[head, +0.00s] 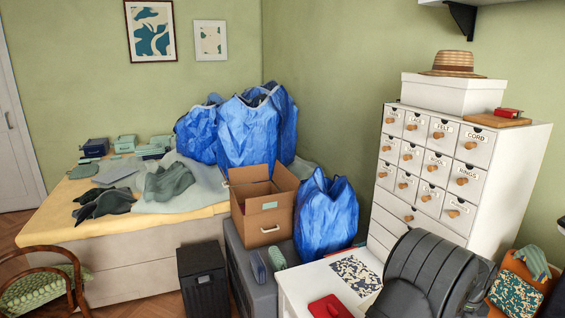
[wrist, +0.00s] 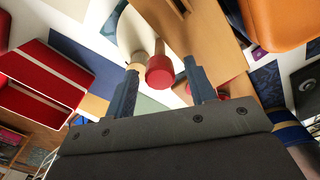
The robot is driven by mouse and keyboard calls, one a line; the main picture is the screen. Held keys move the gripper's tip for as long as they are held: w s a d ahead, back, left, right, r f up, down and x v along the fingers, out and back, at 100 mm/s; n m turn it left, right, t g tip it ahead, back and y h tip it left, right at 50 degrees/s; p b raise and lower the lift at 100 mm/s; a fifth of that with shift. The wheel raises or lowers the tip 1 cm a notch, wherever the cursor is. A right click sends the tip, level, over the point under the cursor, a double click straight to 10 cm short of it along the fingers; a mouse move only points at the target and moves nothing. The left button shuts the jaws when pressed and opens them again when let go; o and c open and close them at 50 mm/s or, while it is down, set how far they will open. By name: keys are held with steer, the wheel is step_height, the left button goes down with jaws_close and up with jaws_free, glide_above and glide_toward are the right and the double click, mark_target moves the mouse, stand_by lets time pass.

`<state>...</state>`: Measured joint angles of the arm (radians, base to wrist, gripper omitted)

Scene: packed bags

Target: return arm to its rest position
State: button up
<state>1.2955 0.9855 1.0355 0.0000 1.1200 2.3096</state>
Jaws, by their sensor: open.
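My gripper (wrist: 161,64) shows in the wrist view with its two dark blue fingers spread apart. A red-ended wooden peg or knob (wrist: 160,73) appears between the fingers in the picture. I cannot tell how far beyond them it is, and no grip on it shows. I cannot make out the gripper in the head view.
A white drawer cabinet (head: 508,155) stands at right, bearing a white box (head: 450,94) and a straw hat (head: 455,64). An open cardboard box (head: 264,222) stands beside a blue bag (head: 326,215). More blue bags (head: 248,130) sit on the bed (head: 125,228).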

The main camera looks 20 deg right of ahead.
step_height(320, 180, up, 17)
step_height(320, 180, down, 17)
steer(key=shift+f, duration=0.2)
steer(key=shift+r+n, duration=0.2)
steer(key=shift+n, duration=0.7)
steer(key=n, duration=0.4)
steer(key=shift+n, duration=1.8)
